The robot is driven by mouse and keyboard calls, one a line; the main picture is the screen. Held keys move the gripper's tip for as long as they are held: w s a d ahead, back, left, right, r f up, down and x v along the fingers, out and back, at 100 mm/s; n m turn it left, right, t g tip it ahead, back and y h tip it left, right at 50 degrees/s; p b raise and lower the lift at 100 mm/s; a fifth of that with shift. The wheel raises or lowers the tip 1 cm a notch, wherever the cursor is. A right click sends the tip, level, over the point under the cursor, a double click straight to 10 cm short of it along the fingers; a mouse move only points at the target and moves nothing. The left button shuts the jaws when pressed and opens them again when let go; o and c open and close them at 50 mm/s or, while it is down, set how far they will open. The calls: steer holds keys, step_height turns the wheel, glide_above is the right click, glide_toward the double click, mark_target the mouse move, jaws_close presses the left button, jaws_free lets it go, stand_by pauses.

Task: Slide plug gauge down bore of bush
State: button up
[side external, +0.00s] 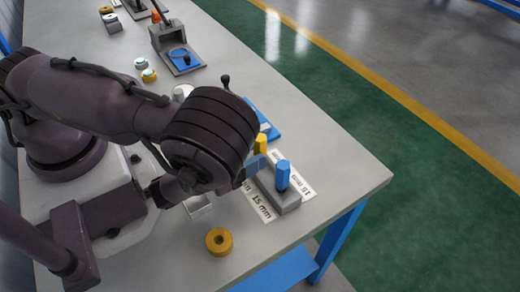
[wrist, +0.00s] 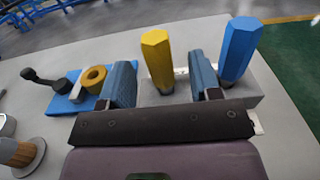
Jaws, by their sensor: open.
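A yellow hexagonal-handled plug gauge (wrist: 158,58) stands upright in a grey block (wrist: 238,88). It also shows in the side external view (side external: 261,143), partly hidden. A blue hexagonal-handled gauge (wrist: 239,50) stands in the block beside it, also in the side external view (side external: 283,174). My gripper (wrist: 163,76) is open, its blue-padded fingers on either side of the yellow gauge with visible gaps. A yellow bush (wrist: 93,77) with a dark bore sits on a blue plate (wrist: 62,104). Another yellow bush (side external: 218,241) lies on the table near the front.
A black-knobbed lever (wrist: 42,79) stands by the bush on the blue plate. A grey fixture with a blue part (side external: 180,54) stands farther back. The right table edge is close to the block.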

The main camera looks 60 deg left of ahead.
steer(key=shift+w, duration=2.45)
steer(key=c, duration=1.1)
steer(key=shift+o, duration=0.2)
step_height(320, 180, up, 9)
steer(key=shift+w+a+f+n+g+y, duration=0.4)
steer(key=shift+w+a+f+n+y, duration=0.5)
steer(key=shift+a+y, duration=1)
steer(key=shift+w+a+f+n+g+y, duration=0.6)
steer(key=shift+a+n+y, duration=0.5)
steer(key=shift+a, duration=1.55)
steer(key=shift+w+a+f+n+g+y, duration=0.2)
steer(key=shift+w+a+f+n+y, duration=0.6)
steer(key=shift+a+y, duration=1.1)
